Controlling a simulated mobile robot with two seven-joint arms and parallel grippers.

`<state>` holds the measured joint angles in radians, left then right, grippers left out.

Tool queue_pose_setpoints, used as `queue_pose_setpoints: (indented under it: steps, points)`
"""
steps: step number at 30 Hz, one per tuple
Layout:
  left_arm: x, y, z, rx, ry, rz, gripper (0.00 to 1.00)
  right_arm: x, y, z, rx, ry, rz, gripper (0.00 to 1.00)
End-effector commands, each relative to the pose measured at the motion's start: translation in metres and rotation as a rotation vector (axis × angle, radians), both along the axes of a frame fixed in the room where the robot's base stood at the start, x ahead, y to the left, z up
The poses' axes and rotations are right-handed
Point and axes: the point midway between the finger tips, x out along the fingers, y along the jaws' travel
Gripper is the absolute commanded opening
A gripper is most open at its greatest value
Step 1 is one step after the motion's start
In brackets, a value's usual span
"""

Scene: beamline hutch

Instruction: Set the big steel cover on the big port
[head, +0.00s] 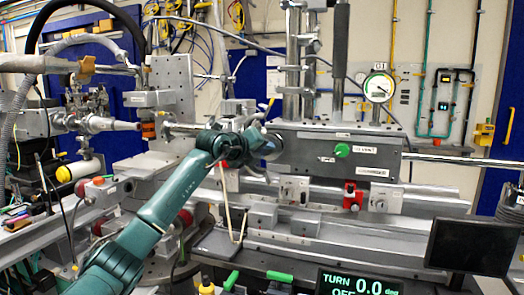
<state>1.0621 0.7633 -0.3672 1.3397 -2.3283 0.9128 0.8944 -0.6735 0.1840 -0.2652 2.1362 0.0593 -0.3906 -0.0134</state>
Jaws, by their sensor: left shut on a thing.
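My left arm reaches in from the lower left, and its gripper (259,141) is at the left end of the grey steel chamber (340,165). A rounded steel piece, which looks like the big steel cover (269,147), shows right at the gripper, and the gripper is shut on it. The cover is against or just in front of the chamber's left end; I cannot tell whether it touches. The big port is not clearly visible there; the wrist and cover hide that area. My right gripper is not in view.
A dial gauge (378,87) and vertical steel posts stand above the chamber. A red block (352,196) sits on the rail below it. A black monitor (470,246) and a display reading TURN 0.0 (358,284) stand in front. Beamline hardware (95,122) crowds the left.

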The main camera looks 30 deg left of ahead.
Motion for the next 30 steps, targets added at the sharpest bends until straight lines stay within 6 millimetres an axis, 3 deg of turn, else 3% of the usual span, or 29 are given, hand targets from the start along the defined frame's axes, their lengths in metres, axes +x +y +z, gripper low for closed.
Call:
queue_pose_setpoints:
  steps: [14, 15, 24, 30]
  points:
    - [0.0042, 0.0008, 0.0005, 0.000, -0.001, -0.001, 0.02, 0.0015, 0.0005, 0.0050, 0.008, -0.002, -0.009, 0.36]
    - [0.0042, 0.0008, 0.0005, 0.000, -0.001, -0.001, 0.29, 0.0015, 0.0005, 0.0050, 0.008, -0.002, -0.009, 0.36]
    - [0.0042, 0.0010, 0.0001, 0.000, 0.000, 0.000, 0.53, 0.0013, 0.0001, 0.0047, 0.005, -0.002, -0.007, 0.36]
    - [0.0043, 0.0010, -0.0009, 0.000, 0.003, 0.000, 0.53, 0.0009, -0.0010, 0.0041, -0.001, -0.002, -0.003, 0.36]
